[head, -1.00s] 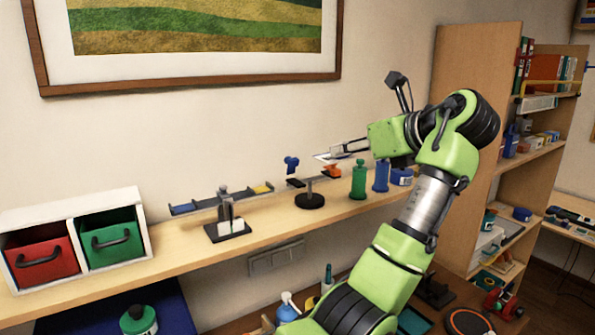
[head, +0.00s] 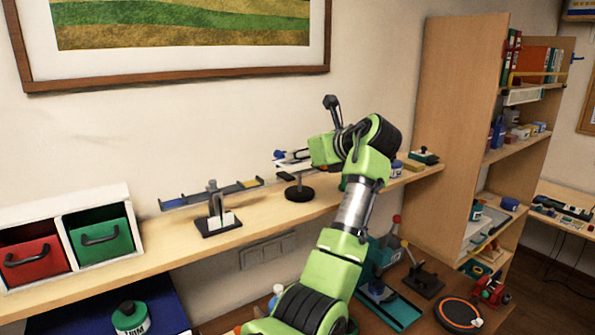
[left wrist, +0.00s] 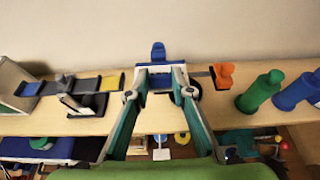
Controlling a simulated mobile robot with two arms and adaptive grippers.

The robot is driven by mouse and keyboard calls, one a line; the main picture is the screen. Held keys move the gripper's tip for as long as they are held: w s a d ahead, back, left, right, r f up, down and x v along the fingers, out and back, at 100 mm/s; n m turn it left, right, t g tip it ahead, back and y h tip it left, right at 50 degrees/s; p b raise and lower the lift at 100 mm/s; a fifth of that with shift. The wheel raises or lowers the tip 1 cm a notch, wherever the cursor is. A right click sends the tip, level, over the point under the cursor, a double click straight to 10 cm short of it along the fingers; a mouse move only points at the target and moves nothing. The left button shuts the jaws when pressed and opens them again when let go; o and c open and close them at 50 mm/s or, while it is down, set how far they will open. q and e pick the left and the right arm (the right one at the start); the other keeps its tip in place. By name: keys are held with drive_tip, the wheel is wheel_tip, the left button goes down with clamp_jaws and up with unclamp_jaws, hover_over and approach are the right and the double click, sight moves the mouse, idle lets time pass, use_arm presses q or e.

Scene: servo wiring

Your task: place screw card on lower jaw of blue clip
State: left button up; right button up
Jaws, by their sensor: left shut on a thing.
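The blue clip (head: 280,154) is at the left end of a small stand on the shelf, and it also shows in the left wrist view (left wrist: 158,50). My left gripper (head: 284,164) is at the clip. In the left wrist view its two fingers (left wrist: 160,92) are shut on the screw card (left wrist: 160,68), a pale thin piece directly in front of the clip. I cannot tell whether the card touches the lower jaw. The orange clip (left wrist: 222,75) is to the right of the gripper. My right gripper is not in view.
The stand's round black base (head: 299,195) is on the wooden shelf. A beam with blue and yellow ends (head: 210,193) stands left of it. Green (left wrist: 262,90) and blue (left wrist: 298,92) bottles stand to the right. A white drawer box (head: 70,230) is at far left.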

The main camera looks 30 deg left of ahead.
use_arm(q)
drive_tip(key=f, duration=0.2)
drive_tip(key=a+f, duration=0.1)
drive_tip(key=f, duration=0.1)
drive_tip(key=shift+w+a+f, duration=0.15)
drive_tip(key=shift+w+f, duration=0.05)
drive_tip(key=shift+f, duration=0.05)
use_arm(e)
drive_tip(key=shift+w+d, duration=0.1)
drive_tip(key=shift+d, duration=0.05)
use_arm(q)
drive_tip(key=o, duration=0.7)
drive_tip(key=shift+s+f, duration=0.1)
drive_tip(key=shift+o, duration=1)
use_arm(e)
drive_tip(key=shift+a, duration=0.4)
